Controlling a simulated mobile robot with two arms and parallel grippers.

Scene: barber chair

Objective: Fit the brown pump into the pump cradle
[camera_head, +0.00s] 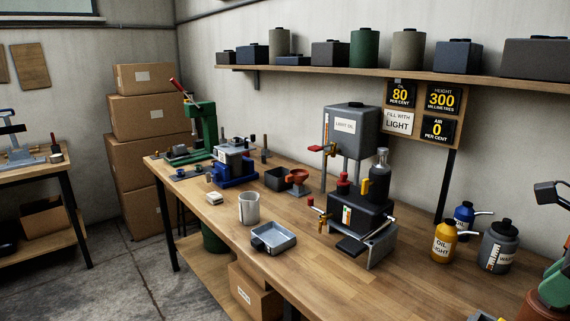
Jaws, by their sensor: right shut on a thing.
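My right gripper (554,288) shows only in part at the lower right edge, as green parts. It is shut on what looks like the brown pump (532,307), a red-brown body cut off by the frame. A dark pad on a rod (548,193) stands out above it at the right edge; how it joins on is out of view. I cannot tell for sure which thing is the pump cradle. A dark boxy unit (358,214) with a grey metal bracket (382,246) stands mid-bench, left of the gripper and apart from it. My left gripper is not in view.
Yellow (445,245), blue (463,220) and grey (498,250) bottles stand just left of my right gripper. A metal tray (273,238) and a cup (249,208) sit near the front edge. A blue-based unit (233,178) stands farther left.

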